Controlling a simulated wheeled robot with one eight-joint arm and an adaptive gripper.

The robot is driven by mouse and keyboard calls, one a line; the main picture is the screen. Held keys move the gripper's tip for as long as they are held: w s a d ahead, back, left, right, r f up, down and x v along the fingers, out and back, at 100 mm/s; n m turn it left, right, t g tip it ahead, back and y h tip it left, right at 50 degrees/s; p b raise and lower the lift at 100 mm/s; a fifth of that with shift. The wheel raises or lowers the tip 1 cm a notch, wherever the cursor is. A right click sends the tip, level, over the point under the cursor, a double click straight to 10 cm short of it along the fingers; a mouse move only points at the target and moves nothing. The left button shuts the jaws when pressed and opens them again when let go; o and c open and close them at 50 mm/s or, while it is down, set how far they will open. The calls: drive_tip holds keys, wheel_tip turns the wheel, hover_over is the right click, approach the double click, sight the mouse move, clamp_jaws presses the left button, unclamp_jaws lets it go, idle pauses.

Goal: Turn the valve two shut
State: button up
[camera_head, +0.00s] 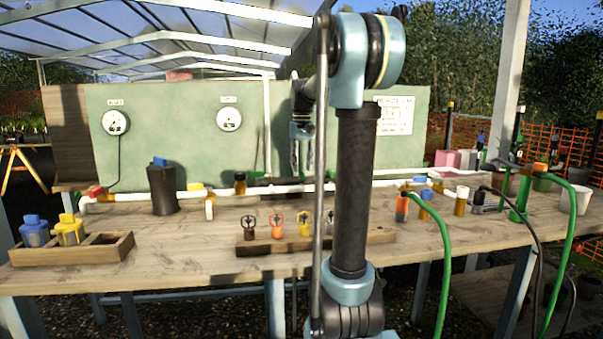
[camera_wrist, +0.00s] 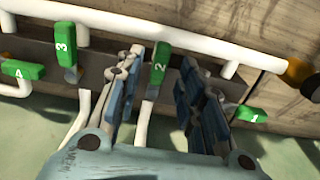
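Valve two's green handle (camera_wrist: 158,66), marked 2, stands in the middle of the wrist view. It lies lengthwise along its white branch pipe (camera_wrist: 145,118). My gripper (camera_wrist: 163,58) is open, with one finger on each side of this handle and a visible gap to both. I cannot tell how far the fingertips are above or below the handle. In the head view my gripper (camera_head: 301,130) points down in front of the green panel, and my arm hides the valves there.
Handle 3 (camera_wrist: 65,38) and handle 4 (camera_wrist: 22,71) lie left of the gripper in the wrist view; handle 1 (camera_wrist: 250,114) is close to the right finger. A white pipe (camera_wrist: 200,44) crosses behind. On the bench are a wooden rack (camera_head: 262,246) and a dark container (camera_head: 162,190).

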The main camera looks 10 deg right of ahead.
drive_tip(key=shift+f, duration=1.3)
clamp_jaws()
